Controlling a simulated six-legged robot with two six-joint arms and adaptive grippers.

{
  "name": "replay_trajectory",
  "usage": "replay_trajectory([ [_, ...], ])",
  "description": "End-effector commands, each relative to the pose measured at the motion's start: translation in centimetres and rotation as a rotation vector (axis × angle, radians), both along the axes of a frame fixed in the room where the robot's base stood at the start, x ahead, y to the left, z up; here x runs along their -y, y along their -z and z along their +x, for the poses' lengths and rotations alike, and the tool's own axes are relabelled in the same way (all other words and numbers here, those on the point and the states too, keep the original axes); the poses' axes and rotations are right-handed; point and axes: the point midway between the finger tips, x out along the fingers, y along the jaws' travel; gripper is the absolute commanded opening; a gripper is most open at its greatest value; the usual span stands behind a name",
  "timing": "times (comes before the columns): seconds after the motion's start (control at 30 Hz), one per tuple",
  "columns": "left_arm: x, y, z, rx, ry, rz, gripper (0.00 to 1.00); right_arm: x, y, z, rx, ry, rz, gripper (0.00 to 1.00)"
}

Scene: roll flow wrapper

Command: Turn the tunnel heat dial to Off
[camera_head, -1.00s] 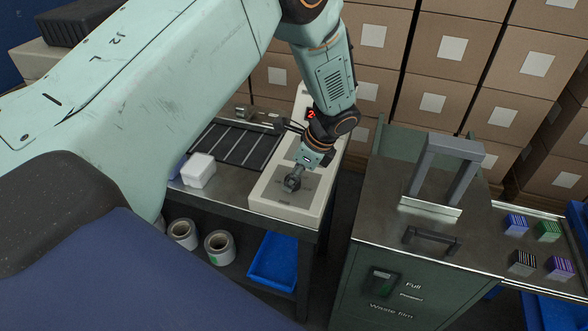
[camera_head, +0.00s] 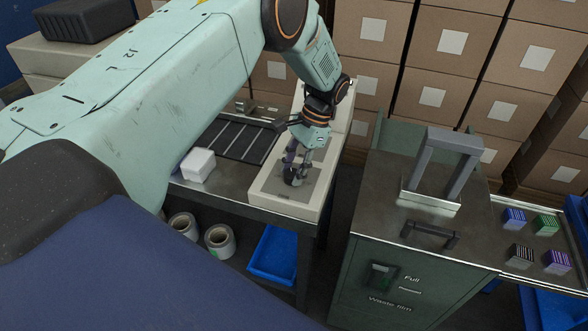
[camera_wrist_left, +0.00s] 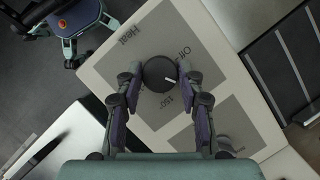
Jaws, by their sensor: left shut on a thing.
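The tunnel heat dial (camera_wrist_left: 158,72) is a round black knob with a white pointer line, on a grey panel printed "Heat", "Off" and "150°". In the left wrist view its pointer slants to the lower right, toward "150°" and away from "Off". My left gripper (camera_wrist_left: 160,80) has one finger on each side of the dial and is shut on it. In the head view the left gripper (camera_head: 297,172) reaches down onto the pale control box (camera_head: 262,192), mostly hiding the dial. My right gripper is in neither view.
A white block (camera_head: 198,165) and a dark slatted belt (camera_head: 240,138) lie left of the control box. A green waste film cabinet (camera_head: 385,225) with a grey handle frame stands to the right. Stacked cartons (camera_head: 450,42) close off the back.

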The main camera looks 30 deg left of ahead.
Motion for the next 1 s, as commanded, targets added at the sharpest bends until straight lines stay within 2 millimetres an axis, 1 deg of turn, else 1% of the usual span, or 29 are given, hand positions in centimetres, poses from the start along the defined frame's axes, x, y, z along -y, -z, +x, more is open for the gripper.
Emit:
replay_trajectory([
  [0.03, -0.02, 0.21, -0.09, -0.003, -0.046, -0.002, 0.07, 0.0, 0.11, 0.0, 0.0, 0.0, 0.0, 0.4],
  [0.47, -0.26, 0.13, -0.04, -0.003, -0.455, -0.002, 0.07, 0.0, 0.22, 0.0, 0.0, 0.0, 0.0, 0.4],
  [0.8, -0.46, 0.06, -0.09, -0.004, -0.764, -0.001, 0.07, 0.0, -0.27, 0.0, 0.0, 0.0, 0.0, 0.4],
  [1.0, -0.52, 0.03, -0.13, -0.004, -0.91, 0.0, 0.07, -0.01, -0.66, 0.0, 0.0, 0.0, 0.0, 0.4],
])
